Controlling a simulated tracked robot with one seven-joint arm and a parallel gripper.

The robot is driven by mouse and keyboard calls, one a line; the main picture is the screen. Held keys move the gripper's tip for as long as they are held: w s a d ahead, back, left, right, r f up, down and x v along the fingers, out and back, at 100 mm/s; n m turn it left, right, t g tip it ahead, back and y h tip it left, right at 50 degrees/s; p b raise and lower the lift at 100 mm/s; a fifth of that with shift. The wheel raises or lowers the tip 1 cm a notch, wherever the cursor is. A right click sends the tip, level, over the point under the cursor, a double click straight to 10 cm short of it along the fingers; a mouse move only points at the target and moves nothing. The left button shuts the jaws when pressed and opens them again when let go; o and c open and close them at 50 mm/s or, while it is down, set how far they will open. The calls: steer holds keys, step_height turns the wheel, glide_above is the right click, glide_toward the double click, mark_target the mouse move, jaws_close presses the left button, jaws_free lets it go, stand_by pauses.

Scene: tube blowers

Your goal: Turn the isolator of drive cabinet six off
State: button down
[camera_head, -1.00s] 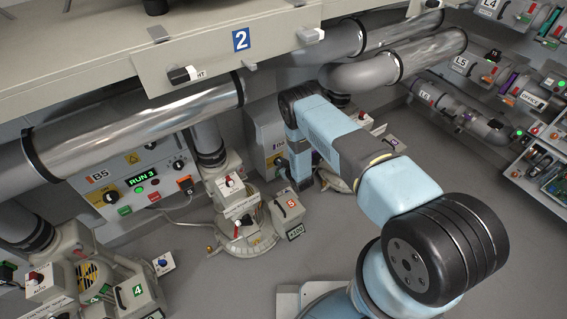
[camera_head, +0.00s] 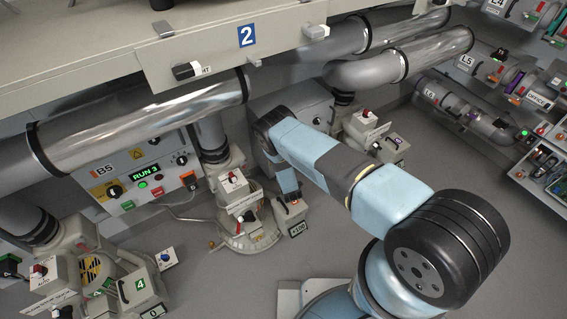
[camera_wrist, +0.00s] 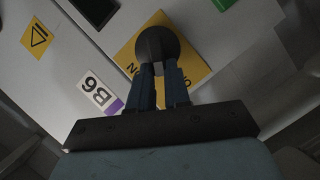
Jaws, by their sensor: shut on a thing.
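In the wrist view, a label reading B6 (camera_wrist: 98,93) is on a pale grey cabinet face, which marks drive cabinet six. Beside it is a yellow plate (camera_wrist: 130,54) with black lettering, partly covered. A round black knob (camera_wrist: 157,42), the isolator, stands on that plate. My gripper (camera_wrist: 160,68) is shut on the knob, with both dark fingers at its near side. Which way the knob points cannot be told.
In the wrist view, a yellow warning sign (camera_wrist: 37,38) and a dark screen edge are on the same face. In the head view, cabinet B5 (camera_head: 145,165) stands left, with blower units on the floor nearby. Metal pipes (camera_head: 140,110) run above.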

steer(key=shift+w, duration=0.1)
stand_by(0.5)
